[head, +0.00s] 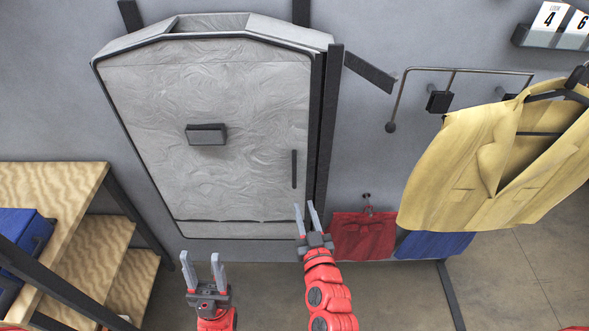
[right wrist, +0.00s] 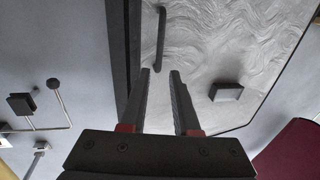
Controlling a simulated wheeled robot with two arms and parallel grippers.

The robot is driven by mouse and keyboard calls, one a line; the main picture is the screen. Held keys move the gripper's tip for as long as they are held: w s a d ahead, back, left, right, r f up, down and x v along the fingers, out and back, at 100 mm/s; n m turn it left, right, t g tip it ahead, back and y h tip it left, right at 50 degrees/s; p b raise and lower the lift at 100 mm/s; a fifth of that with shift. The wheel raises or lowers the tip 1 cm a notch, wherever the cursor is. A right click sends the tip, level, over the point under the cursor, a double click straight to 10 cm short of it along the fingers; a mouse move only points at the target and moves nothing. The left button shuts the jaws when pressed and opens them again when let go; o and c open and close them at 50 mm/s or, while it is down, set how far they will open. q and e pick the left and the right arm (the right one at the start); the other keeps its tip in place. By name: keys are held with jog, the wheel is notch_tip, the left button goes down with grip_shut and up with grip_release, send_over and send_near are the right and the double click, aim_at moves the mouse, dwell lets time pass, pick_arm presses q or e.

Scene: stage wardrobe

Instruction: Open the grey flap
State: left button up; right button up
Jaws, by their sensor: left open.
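The grey flap (head: 240,100) is a large, swirl-textured panel with a dark rim on the wall cabinet in the head view, and it looks shut. A dark upright bar handle (head: 294,169) sits near its right edge, and a dark block (head: 206,134) juts from its middle. My right gripper (head: 304,206) is open and empty, just below the handle. In the right wrist view its parted fingers (right wrist: 160,75) point at the handle (right wrist: 160,38), with a gap between them and no clear contact. My left gripper (head: 201,258) is open and empty below the flap's lower edge.
A wooden shelf unit (head: 85,255) with a blue box (head: 25,240) stands at the left. At the right, a yellow jacket (head: 490,160) hangs by a metal rail (head: 455,71), with red cloth (head: 362,236) and blue cloth (head: 436,244) below. The floor between is clear.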

aim_at(295, 174)
jog(key=w+p, duration=0.1)
jog(key=w, duration=0.3)
jog(key=w+a+p, duration=0.1)
jog(key=w, duration=0.3)
jog(key=w+a+p, duration=0.1)
jog(key=w, duration=0.3)
jog(key=shift+w+a+r, duration=0.1)
jog(key=shift+a, duration=0.15)
jog(key=shift+w, duration=0.6)
jog(key=shift+c, duration=0.2)
grip_shut()
jog(key=shift+s, duration=0.1)
